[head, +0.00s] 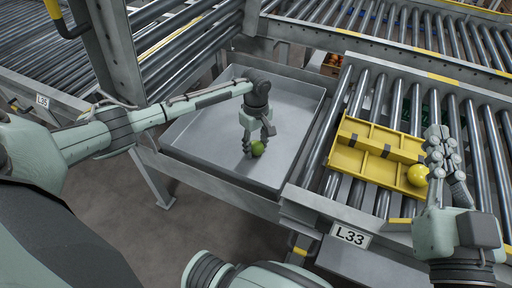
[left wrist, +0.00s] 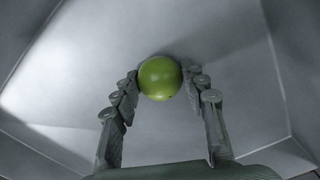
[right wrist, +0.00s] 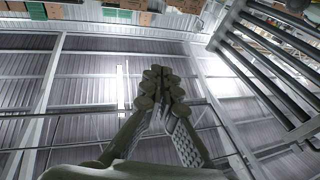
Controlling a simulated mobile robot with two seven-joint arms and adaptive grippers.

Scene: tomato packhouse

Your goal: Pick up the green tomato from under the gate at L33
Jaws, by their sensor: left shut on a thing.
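The green tomato (head: 258,148) is at the fingertips of my left gripper (head: 257,146), over the floor of a grey metal tray (head: 197,128). In the left wrist view the tomato (left wrist: 160,78) sits between the two fingers, which are shut on it. I cannot tell whether it still touches the tray floor. A yellow gate (head: 350,159) lies on the rollers by the L33 sign (head: 350,235). My right gripper (head: 437,137) points upward beside the gate, its fingers together; the right wrist view shows them (right wrist: 160,80) empty.
A yellow ball (head: 417,175), perhaps a tomato, is at the gate's right end, close to my right gripper. Roller conveyors (head: 463,120) run at the right and back. The tray has raised walls around my left gripper. A crate of red-orange produce (head: 332,65) stands behind.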

